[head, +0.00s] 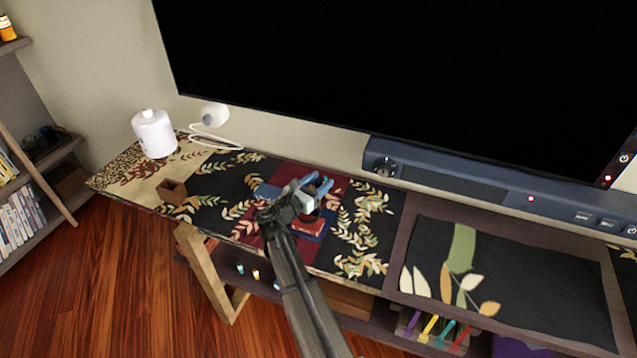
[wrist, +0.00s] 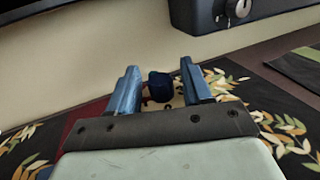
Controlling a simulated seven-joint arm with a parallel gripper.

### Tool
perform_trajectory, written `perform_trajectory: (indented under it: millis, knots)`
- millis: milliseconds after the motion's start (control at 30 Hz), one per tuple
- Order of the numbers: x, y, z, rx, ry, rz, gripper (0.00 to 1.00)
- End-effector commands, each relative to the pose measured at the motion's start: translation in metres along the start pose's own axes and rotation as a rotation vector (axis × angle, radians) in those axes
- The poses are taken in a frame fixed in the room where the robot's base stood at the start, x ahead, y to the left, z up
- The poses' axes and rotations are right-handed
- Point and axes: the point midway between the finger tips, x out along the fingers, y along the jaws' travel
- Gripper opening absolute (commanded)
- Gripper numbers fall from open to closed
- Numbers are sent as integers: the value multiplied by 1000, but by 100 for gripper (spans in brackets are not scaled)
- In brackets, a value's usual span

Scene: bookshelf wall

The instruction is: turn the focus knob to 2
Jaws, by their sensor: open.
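In the wrist view, a dark blue rounded knob-like piece (wrist: 160,86) stands in front of a pale face with dark marks (wrist: 178,101). It lies between the fingers of my gripper (wrist: 159,68), with a gap on each side. I cannot read any number or pointer on it. In the head view, my gripper (head: 319,184) is open above the dark red cloth, by a red and blue boxy object (head: 309,226) that my arm partly hides. I cannot make out the knob in that view. A silver dial (head: 384,168) sits on the long bar's left end; it also shows in the wrist view (wrist: 239,8).
The long dark bar (head: 455,185) runs under the large screen (head: 400,70) behind the patterned tabletop. A white canister (head: 154,134), a small brown box (head: 172,191) and a white cabled device (head: 214,115) stand to the left. A dark leaf-print mat (head: 510,280) lies flat at right.

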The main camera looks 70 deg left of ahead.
Motion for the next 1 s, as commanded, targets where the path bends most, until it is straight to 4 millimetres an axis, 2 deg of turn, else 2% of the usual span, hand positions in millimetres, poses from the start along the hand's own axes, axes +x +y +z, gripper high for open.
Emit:
perform_trajectory:
  millis: [67,567,833,1000]
  knots:
    - [0,0,0,0,0,0,48]
    - [0,0,0,0,0,0,1]
    - [-1,-1,0,0,0,31,1]
    - [-1,-3,0,0,1,112,1]
